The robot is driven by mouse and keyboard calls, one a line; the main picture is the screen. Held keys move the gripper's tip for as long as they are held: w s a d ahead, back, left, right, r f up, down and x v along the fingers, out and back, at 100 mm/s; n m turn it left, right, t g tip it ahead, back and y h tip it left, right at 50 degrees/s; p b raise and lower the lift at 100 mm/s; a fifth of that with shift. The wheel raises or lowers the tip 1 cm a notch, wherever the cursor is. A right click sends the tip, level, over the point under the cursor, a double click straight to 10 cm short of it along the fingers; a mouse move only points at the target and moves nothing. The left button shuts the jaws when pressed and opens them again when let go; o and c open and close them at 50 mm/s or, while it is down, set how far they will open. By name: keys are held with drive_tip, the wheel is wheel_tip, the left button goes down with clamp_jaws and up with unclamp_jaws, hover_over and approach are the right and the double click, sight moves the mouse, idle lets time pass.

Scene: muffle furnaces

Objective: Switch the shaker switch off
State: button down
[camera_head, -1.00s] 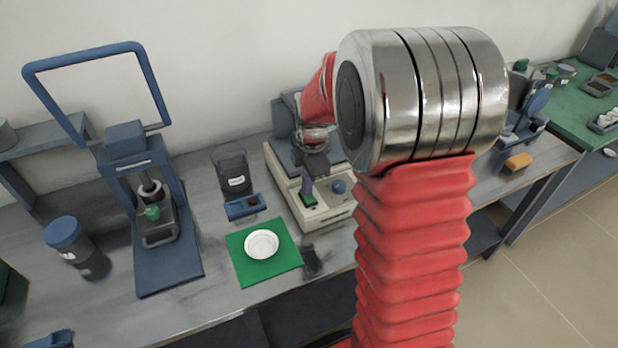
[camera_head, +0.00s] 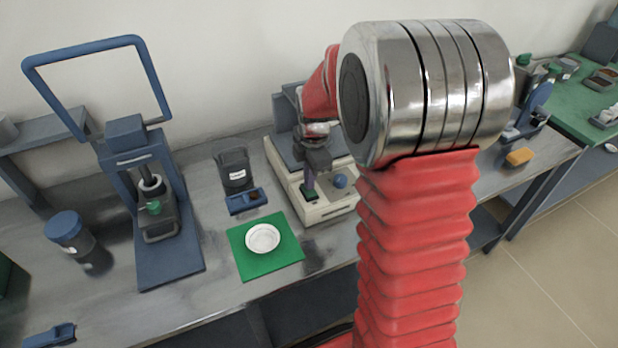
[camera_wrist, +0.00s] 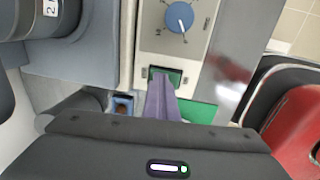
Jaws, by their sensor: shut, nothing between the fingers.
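The shaker (camera_head: 328,208) is a beige box on the bench with a dark grey top. Its front panel has a blue knob (camera_head: 340,181) and a green rocker switch (camera_head: 309,194). My gripper (camera_head: 309,183) is shut and empty, with its purple fingers pointing down at the switch. In the wrist view the fingertips (camera_wrist: 160,78) lie right at the switch (camera_wrist: 175,76) and cover part of it. I cannot tell whether they touch it or which way the rocker is tipped. The blue knob (camera_wrist: 180,17) shows clear of the fingers there.
A green mat (camera_head: 240,265) with a white dish (camera_head: 263,238) lies left of the shaker. A small blue tray (camera_head: 246,202) and a dark labelled jar (camera_head: 236,168) stand behind it. A blue press (camera_head: 170,260) is farther left. A yellow object (camera_head: 519,157) lies to the right.

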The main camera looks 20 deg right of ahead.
drive_tip(key=shift+s, duration=0.5)
drive_tip(key=shift+r, duration=0.15)
wheel_tip(320, 180, up, 14)
drive_tip(key=w, duration=0.2)
idle(0.5)
drive_tip(key=shift+f, duration=0.2)
